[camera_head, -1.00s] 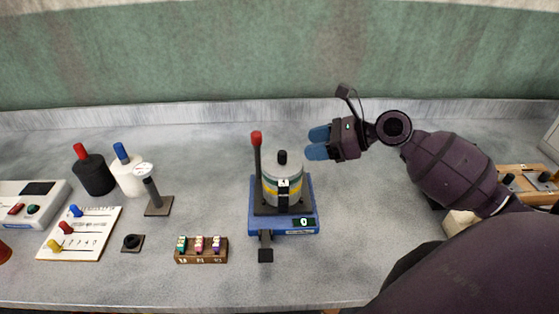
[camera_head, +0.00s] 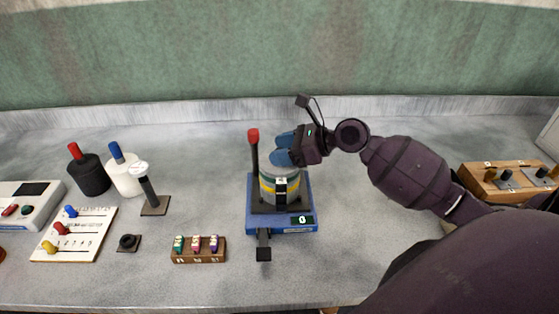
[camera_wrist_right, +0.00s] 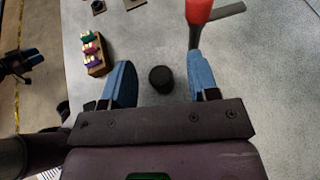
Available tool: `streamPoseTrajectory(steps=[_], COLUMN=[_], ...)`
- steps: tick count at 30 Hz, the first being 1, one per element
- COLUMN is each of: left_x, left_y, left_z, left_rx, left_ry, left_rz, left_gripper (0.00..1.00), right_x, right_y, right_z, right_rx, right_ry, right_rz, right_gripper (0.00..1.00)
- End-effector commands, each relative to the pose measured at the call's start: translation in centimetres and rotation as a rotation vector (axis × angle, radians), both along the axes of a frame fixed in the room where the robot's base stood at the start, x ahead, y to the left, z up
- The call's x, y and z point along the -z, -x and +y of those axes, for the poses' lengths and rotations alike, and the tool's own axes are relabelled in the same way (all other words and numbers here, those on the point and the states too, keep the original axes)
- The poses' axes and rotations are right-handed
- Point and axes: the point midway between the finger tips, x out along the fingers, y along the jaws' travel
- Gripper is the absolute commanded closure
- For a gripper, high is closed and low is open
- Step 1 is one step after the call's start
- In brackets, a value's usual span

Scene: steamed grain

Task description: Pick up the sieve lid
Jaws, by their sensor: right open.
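The sieve lid (camera_head: 268,167) is the grey top of a round sieve stack (camera_head: 268,188) with a yellow band. The stack stands upright on a blue shaker base (camera_head: 307,208). My right gripper (camera_head: 282,149) is over the lid, its blue fingers hiding much of the top. In the right wrist view the right gripper (camera_wrist_right: 159,65) is open, with the lid's black knob (camera_wrist_right: 161,79) between its fingers and a gap on both sides. The lid's edge is hard to make out there. A dark shape (camera_wrist_right: 20,62) at the left edge may be my left gripper; its fingers are unclear.
A red-topped post (camera_head: 254,150) rises close left of the stack, near the right gripper. A wooden rack with small coloured pieces (camera_head: 198,250) lies in front left. Bottles (camera_head: 90,176) and a slider panel (camera_head: 73,237) are farther left. A wooden box (camera_head: 505,185) is at right.

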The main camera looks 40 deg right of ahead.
Motion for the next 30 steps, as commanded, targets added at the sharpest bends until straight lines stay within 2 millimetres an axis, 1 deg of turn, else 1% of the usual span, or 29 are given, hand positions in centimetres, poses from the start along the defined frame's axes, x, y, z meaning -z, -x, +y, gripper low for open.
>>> streamPoseTrajectory(steps=[1,9,11,12,19,23,26,29,30], left_x=[0.0,0.2,0.3,0.3,0.3,0.0,-0.5,-1.2,-1.5], left_y=[0.0,0.5,0.5,0.6,0.6,0.4,0.2,0.0,-0.1], left_z=[0.0,0.1,0.1,0.1,0.1,0.1,0.1,0.0,0.0], left_rx=[0.0,-0.003,-0.004,-0.004,-0.004,-0.003,-0.003,-0.002,-0.002], left_ry=[0.0,0.001,0.0,0.0,0.0,0.0,0.001,0.0,0.0], left_rz=[0.001,0.009,0.011,0.011,0.011,0.008,0.003,-0.003,-0.005], left_gripper=[0.57,0.57,0.57,0.57,0.57,0.57,0.57,0.57,0.57], right_x=[0.0,0.0,0.0,0.0,-0.2,-1.1,-2.6,-4.8,-5.8], right_y=[0.0,0.0,0.0,0.0,0.0,0.0,0.0,0.0,0.0], right_z=[0.0,0.0,0.0,0.0,0.0,0.0,0.0,0.0,0.0], right_rx=[0.0,0.0,0.0,0.0,0.0,0.0,-0.001,-0.002,-0.001], right_ry=[0.0,0.0,0.0,0.001,0.0,0.001,0.001,0.004,0.004], right_rz=[0.0,0.0,0.0,-0.001,-0.001,-0.004,-0.005,-0.008,-0.008], right_gripper=[0.47,0.88,0.98,1.0,1.0,1.0,1.0,1.0,1.0])
